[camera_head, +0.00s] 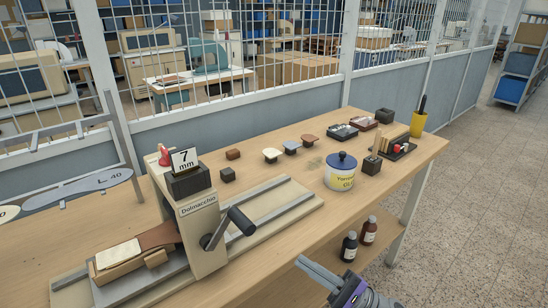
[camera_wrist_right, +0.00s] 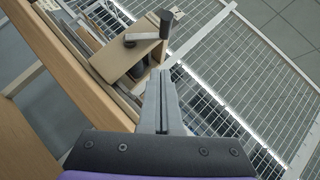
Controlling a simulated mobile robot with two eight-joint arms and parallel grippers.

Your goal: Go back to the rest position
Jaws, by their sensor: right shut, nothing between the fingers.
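My right gripper (camera_head: 305,264) shows at the bottom of the head view, in front of the table's front edge. Its fingers are together and hold nothing. In the right wrist view the closed fingers (camera_wrist_right: 163,75) point toward the stamping press, apart from it. The beige press (camera_head: 203,232) with its black crank handle (camera_head: 240,220) stands on the wooden table (camera_head: 290,238). The press's handle also shows in the right wrist view (camera_wrist_right: 166,22). My left gripper is not in view.
A glue jar (camera_head: 341,175), a yellow cup (camera_head: 418,124), small stamps (camera_head: 272,154) and trays (camera_head: 397,150) stand on the table. Two dark bottles (camera_head: 349,246) stand on the shelf below. A mesh partition (camera_head: 245,50) runs behind. The floor (camera_head: 470,200) at right is clear.

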